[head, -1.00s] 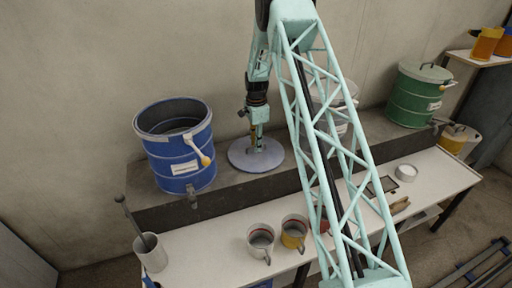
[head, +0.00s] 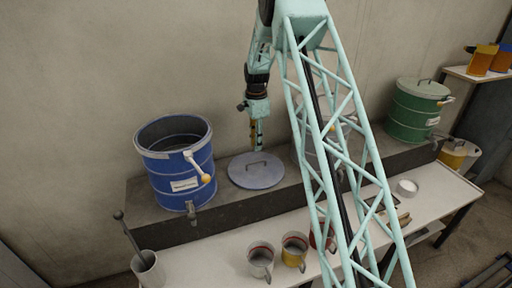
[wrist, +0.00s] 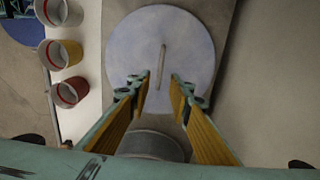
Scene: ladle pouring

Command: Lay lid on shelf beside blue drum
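The blue-grey round lid (head: 256,171) lies flat on the dark grey shelf (head: 238,203), to the right of the blue drum (head: 180,172). Its bar handle points up. The blue drum is open at the top. In the wrist view the lid (wrist: 128,42) is below my gripper, and its handle (wrist: 161,66) stands clear of the fingers. My gripper (wrist: 160,85) is open, with its two yellow-padded fingers apart and nothing between them. In the head view my gripper (head: 256,138) hangs just above the lid, apart from it.
A green lidded drum (head: 415,110) stands farther right on the shelf. A grey drum is partly hidden behind my arm. Several mugs, one being the yellow mug (head: 294,250), stand on the white bench (head: 215,262) below. A pot with a ladle (head: 148,269) is at its left.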

